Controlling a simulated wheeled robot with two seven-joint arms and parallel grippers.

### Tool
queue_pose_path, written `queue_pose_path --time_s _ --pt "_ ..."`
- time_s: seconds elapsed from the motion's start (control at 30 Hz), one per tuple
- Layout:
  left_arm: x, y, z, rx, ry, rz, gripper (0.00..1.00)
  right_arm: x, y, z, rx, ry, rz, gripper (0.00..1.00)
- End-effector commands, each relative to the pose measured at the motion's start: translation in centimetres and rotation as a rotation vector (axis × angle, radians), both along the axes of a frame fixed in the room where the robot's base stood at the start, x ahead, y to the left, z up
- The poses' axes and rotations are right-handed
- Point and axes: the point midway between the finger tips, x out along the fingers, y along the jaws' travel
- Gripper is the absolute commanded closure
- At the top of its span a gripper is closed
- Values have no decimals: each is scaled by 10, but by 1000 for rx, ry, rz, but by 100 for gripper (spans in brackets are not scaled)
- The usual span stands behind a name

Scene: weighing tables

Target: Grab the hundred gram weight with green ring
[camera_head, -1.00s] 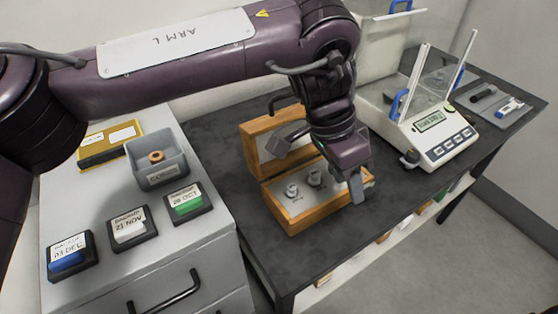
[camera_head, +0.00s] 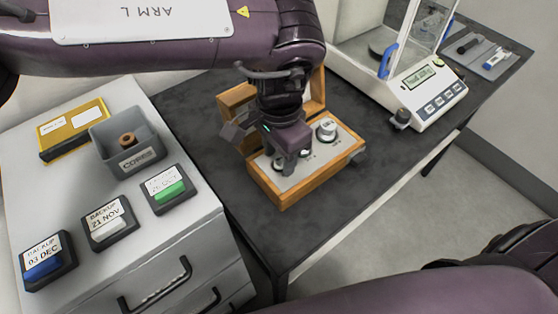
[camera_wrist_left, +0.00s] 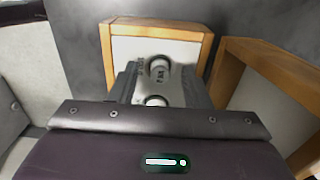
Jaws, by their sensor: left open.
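The open wooden weight box (camera_head: 284,197) stands on the dark table and holds silvery weights. One larger weight (camera_head: 326,129) shows clearly at the box's right; another weight (camera_head: 278,162) is partly hidden by my gripper. In the left wrist view, two weights, an upper one (camera_wrist_left: 160,66) and a lower one (camera_wrist_left: 155,101), show between the fingers. I cannot make out a green ring on any of them. My left gripper (camera_head: 291,166) is open over the box, pointing down; its spread fingers also show in the wrist view (camera_wrist_left: 158,88). My right gripper is out of view.
The box's raised lid (camera_head: 236,97) stands behind my left gripper. A balance (camera_head: 425,95) with glass panels is to the right. On the cabinet at left are a grey bin (camera_head: 128,145), a yellow packet (camera_head: 74,130) and several backup cartridges (camera_head: 109,222).

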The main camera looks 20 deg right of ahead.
Motion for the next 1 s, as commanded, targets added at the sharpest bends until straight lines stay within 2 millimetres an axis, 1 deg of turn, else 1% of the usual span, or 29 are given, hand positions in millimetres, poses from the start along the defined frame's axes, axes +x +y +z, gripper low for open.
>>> queue_pose_path --time_s 0.2,0.53,0.83,1.0 --pt "0 0 -1 -1 0 0 57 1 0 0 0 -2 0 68" --pt "0 0 -1 -1 0 -1 100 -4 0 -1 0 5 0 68" --pt "0 0 0 -1 0 -1 100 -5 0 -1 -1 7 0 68" --pt "1 -1 8 -1 -3 0 100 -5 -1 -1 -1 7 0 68"
